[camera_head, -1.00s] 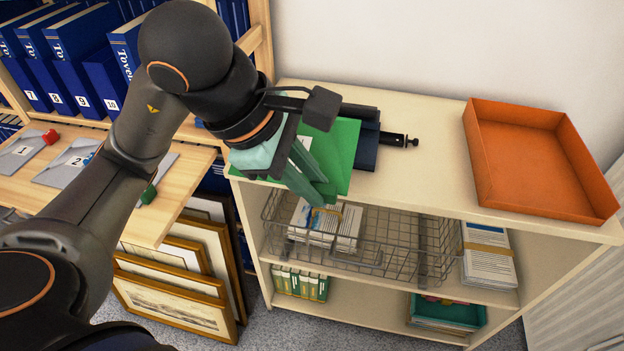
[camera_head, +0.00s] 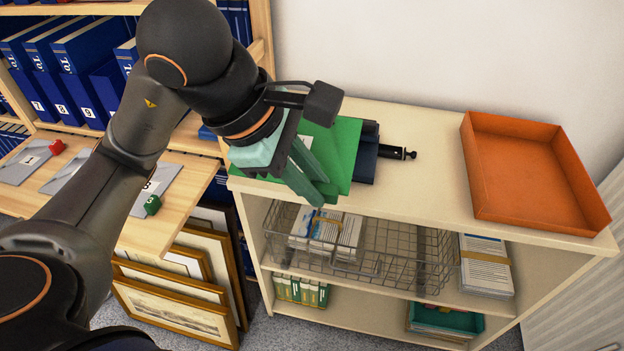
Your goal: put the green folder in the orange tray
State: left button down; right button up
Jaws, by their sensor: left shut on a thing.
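The green folder (camera_head: 342,150) lies at the left end of the cream shelf top, over a dark blue folder or binder. Its left part is hidden behind my left gripper. My left gripper (camera_head: 322,194) is shut on the green folder near its front edge, with the fingers pointing down to the right. The orange tray (camera_head: 485,213) stands empty at the right end of the same shelf top. My right gripper is not in view.
A black object with a thin rod (camera_head: 397,152) sticks out right of the folders. The shelf top (camera_head: 430,180) is clear between it and the tray. A wire basket (camera_head: 400,260) with bundled papers sits below. Blue binders (camera_head: 85,50) and framed prints (camera_head: 180,310) stand left.

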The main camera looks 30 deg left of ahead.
aim_at(520, 174)
jog(key=i+l+z, duration=0.3)
jog(key=i, duration=0.15)
jog(key=i+l+z, duration=0.3)
jog(key=i, duration=0.2)
jog(key=k+j, duration=0.05)
jog(key=j, duration=0.05)
